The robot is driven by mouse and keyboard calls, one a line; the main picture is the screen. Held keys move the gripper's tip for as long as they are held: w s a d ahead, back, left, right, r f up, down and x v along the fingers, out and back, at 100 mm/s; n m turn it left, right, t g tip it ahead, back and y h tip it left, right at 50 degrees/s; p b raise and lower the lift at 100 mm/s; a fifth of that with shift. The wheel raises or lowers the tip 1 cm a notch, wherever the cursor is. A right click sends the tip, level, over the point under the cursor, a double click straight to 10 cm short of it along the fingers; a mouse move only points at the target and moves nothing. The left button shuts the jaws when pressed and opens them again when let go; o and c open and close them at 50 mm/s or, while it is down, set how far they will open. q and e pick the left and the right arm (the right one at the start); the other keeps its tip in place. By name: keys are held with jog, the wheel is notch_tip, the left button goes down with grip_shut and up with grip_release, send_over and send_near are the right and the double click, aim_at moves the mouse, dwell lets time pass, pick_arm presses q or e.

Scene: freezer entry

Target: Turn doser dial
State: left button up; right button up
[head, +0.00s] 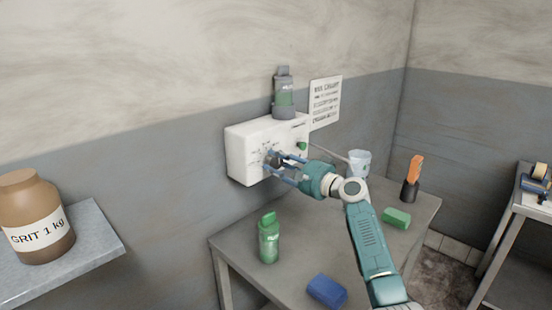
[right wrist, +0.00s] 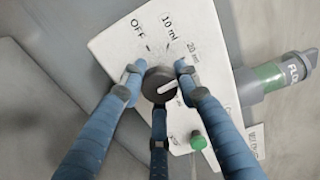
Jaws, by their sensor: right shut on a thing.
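The white doser box (head: 240,160) is fixed to the wall above a grey table. Its dial (right wrist: 157,84) is a dark round knob with a white pointer mark, on a face marked OFF, 10 ml and 20 ml. The pointer mark lies toward the right in the right wrist view; the exact setting is unclear. My right gripper (head: 278,163) reaches the box face. Its blue fingers (right wrist: 155,88) are shut around the dial, which they partly hide. A green button (right wrist: 198,141) sits on the same face. My left gripper is out of view.
A grey bottle (head: 284,98) stands on the doser, beside a wall notice (head: 325,101). The table (head: 300,255) holds a green bottle (head: 268,240), blue block (head: 327,291), green sponge (head: 396,218), clear cup (head: 359,163) and dark holder (head: 409,191). A brown jar (head: 35,205) stands left.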

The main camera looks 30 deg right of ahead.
jog(key=m+p, duration=0.1)
jog(key=m, duration=0.1)
jog(key=m+p, duration=0.1)
jog(key=m, duration=0.1)
jog(key=r+m+p, duration=0.1)
jog(key=shift+d+m+p, duration=0.3)
jog(key=shift+m, duration=0.1)
jog(key=shift+f+m+p, duration=0.2)
jog(key=shift+m+p, duration=0.5)
jog(key=shift+m, duration=0.3)
jog(key=shift+f+m+p, duration=0.2)
jog(key=shift+m+p, duration=0.2)
jog(key=shift+m, duration=0.3)
jog(key=shift+f, duration=0.1)
jog(key=shift+a+f, duration=0.1)
jog(key=o, duration=1.2)
jog(key=shift+d+f, duration=0.15)
jog(key=shift+d, duration=0.05)
jog(key=shift+s, duration=0.15)
